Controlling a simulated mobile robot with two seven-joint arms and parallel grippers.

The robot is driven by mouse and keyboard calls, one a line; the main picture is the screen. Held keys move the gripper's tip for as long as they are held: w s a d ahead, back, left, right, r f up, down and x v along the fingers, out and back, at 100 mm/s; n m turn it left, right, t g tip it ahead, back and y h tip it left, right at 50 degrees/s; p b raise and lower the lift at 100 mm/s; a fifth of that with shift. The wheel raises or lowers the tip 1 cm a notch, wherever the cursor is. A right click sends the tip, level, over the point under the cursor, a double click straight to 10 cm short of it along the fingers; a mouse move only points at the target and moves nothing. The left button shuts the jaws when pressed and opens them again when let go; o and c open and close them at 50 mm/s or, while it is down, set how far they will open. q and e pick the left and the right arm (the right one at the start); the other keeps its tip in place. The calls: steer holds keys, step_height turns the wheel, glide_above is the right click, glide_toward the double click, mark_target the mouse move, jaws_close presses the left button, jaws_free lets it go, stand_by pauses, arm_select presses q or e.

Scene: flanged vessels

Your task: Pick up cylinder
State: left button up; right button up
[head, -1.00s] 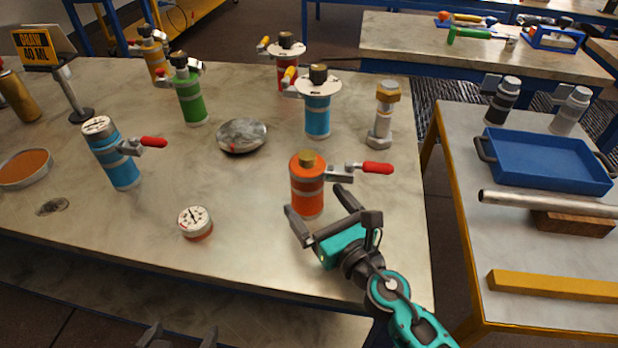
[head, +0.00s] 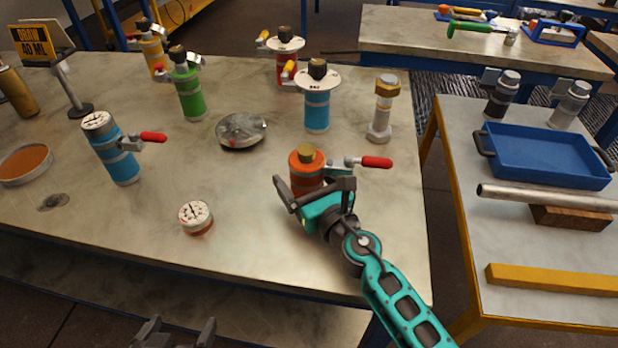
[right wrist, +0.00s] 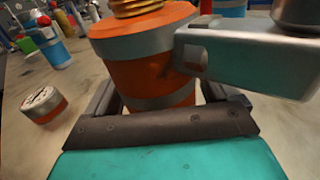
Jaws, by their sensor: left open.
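An orange cylinder (head: 306,162) with grey bands, a brass cap and a red-tipped side lever (head: 376,162) stands upright on the table. My right gripper (head: 314,188) is at its near side, open, with a finger on either side of the body. In the right wrist view the orange cylinder (right wrist: 150,75) fills the middle between the fingers, and a gap shows at the right finger. Its lower part is hidden in the head view. My left gripper (head: 178,326) shows only its dark, spread fingertips at the bottom edge, empty.
Blue (head: 116,155), green (head: 188,92), yellow (head: 154,55), red (head: 287,70) and white-flanged blue (head: 317,110) vessels stand around. A gauge (head: 196,217), a round metal dish (head: 240,130) and a large bolt (head: 382,110) are nearby. The table front is clear.

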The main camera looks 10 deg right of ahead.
steer(key=c, duration=1.2)
steer(key=shift+r, duration=0.1)
steer(key=shift+c, duration=0.6)
arm_select(q)
steer(key=shift+r, duration=0.1)
arm_select(e)
steer(key=shift+r, duration=0.1)
